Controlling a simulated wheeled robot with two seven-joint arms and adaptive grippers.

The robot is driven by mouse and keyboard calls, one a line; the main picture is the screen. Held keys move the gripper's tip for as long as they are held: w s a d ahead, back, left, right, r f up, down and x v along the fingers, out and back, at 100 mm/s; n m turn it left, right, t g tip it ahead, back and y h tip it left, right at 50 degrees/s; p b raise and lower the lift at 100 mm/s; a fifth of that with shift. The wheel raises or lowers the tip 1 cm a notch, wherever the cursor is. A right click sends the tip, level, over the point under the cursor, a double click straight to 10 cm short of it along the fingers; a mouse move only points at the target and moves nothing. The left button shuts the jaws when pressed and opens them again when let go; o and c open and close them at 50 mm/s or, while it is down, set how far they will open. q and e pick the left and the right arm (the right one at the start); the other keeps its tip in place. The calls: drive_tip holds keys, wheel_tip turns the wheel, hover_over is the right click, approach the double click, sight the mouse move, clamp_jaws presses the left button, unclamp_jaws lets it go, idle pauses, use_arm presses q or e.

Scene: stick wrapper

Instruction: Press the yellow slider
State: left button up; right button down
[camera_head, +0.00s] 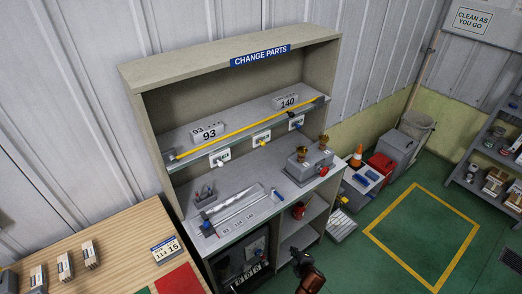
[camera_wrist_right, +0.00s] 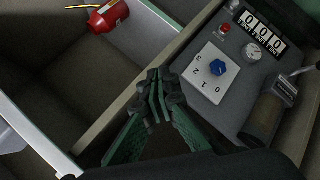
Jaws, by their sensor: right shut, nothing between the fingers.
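My right gripper (camera_head: 298,256) is low at the bottom of the head view, in front of the cabinet and well below that strip. In the right wrist view its fingers (camera_wrist_right: 154,78) are shut with nothing between them, apart from the control panel (camera_wrist_right: 205,100). My left gripper is in neither view.
The panel carries a blue knob (camera_wrist_right: 217,67), a red button (camera_wrist_right: 224,29), a gauge (camera_wrist_right: 253,51) and a counter (camera_wrist_right: 262,27). A red container (camera_wrist_right: 108,15) lies in an open compartment. A grey box (camera_head: 308,164) stands on the worktop.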

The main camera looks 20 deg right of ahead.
sight(256, 143)
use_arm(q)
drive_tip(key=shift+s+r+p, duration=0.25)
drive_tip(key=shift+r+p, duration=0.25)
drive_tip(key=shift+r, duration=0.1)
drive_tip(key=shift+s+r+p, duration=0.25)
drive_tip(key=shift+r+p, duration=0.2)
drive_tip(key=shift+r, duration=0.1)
use_arm(e)
drive_tip(key=w+a+r+n+t+y, duration=0.1)
drive_tip(key=w+a+r+n+t, duration=0.1)
drive_tip(key=r, duration=1.3)
drive_tip(key=w+a+r+n+t+y, duration=0.1)
drive_tip(key=w+a+r+n+t, duration=0.2)
drive_tip(key=r, duration=1.2)
drive_tip(key=w+a+r+n+t, duration=0.3)
drive_tip(key=w+a+r, duration=0.3)
drive_tip(key=r, duration=0.8)
drive_tip(key=shift+w+a+r+n+y, duration=0.2)
drive_tip(key=shift+a+r+n+y, duration=0.3)
drive_tip(key=shift+n, duration=0.4)
drive_tip(key=shift+f, duration=0.1)
